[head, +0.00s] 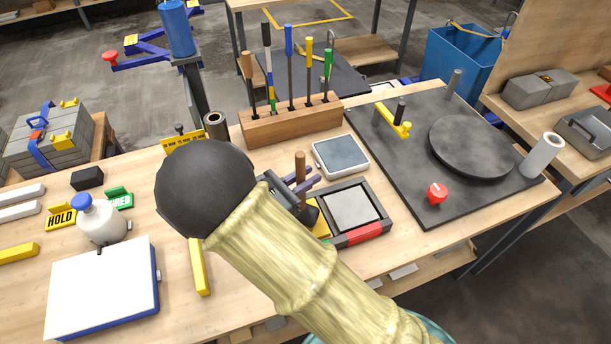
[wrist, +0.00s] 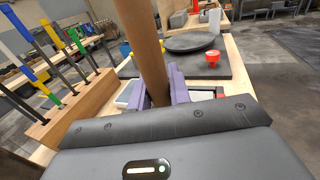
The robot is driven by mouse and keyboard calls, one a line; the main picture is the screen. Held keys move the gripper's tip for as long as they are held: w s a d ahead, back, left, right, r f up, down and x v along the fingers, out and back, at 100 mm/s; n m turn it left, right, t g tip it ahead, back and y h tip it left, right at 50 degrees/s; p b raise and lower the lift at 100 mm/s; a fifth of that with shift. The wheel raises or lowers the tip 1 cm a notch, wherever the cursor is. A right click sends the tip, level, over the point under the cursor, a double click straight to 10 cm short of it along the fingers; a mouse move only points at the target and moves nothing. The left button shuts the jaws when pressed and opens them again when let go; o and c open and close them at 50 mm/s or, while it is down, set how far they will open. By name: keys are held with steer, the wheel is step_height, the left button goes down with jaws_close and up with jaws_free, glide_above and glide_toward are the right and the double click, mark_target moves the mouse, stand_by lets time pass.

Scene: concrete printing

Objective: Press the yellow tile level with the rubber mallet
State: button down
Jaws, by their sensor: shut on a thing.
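My gripper (head: 300,186) is shut on the wooden handle of the rubber mallet, with purple fingers on either side of it. The mallet handle (head: 300,165) stands roughly upright; it also shows in the wrist view (wrist: 148,45), where the head is hidden. The dark mallet head (head: 309,214) is partly hidden and appears over or against the yellow tile (head: 322,231). Only a small part of that tile shows, left of a grey tile (head: 352,208) in a black frame (head: 376,198). I cannot tell whether head and tile touch, or whether the tile is level.
A red block (head: 364,233) lies along the frame's front. A grey-topped scale (head: 341,156) stands behind. A wooden rack (head: 290,119) of several tools is at the back. A black board with a round plate (head: 470,150) lies right. My arm covers the bench's front middle.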

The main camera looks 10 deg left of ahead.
mark_target(297, 173)
steer(key=shift+f+b, duration=0.5)
steer(key=shift+f, duration=0.65)
step_height(297, 173, up, 6)
steer(key=p, duration=0.5)
steer(key=shift+p, duration=0.4)
steer(key=shift+d, duration=0.1)
